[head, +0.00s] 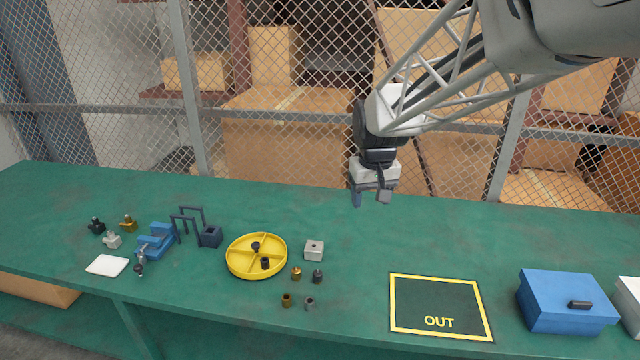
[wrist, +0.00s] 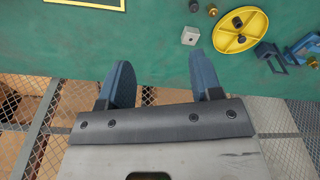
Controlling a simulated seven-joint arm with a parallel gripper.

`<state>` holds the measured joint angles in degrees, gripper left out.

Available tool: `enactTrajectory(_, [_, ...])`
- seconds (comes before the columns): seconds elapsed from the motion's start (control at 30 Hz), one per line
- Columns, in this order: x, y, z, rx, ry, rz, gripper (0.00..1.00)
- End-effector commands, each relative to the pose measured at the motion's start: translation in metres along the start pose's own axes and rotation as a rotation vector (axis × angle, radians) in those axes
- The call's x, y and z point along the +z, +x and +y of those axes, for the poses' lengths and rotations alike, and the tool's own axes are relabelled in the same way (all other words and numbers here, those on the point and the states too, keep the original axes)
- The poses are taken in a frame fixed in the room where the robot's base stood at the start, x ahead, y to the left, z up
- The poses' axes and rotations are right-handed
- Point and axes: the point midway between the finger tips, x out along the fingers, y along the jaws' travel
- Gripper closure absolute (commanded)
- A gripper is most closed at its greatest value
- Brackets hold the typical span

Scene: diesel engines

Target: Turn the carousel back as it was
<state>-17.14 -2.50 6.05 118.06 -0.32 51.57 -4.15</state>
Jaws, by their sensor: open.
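The carousel (head: 240,266) is a round yellow tray with raised dividers, lying on the green bench left of centre. Two dark parts sit in it: a small black one (head: 256,246) and a larger black cylinder (head: 265,263). The carousel also shows at the upper right of the wrist view (wrist: 256,30). My gripper (head: 371,198) is open and empty, above the back of the bench, behind and to the right of the carousel. Its two blue-grey fingers (wrist: 160,82) are apart in the wrist view, with nothing between them.
A grey block (head: 314,250) and several small brass and dark fittings (head: 297,273) stand right of the carousel. A dark frame (head: 210,237) and blue vise (head: 155,241) are left. A yellow-edged OUT mat (head: 440,290) and blue box (head: 566,302) are right. Wire mesh stands behind.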

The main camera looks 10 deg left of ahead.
Motion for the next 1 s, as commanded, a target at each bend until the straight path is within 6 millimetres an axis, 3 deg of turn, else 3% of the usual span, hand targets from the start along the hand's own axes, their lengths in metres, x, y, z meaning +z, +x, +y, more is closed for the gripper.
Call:
enactTrajectory(0.5, [-0.11, 0.071, -0.072, -0.016, -0.135, -0.041, 0.41])
enactTrajectory(1.0, [-0.193, 0.16, -0.162, -0.027, -0.264, -0.076, 0.41])
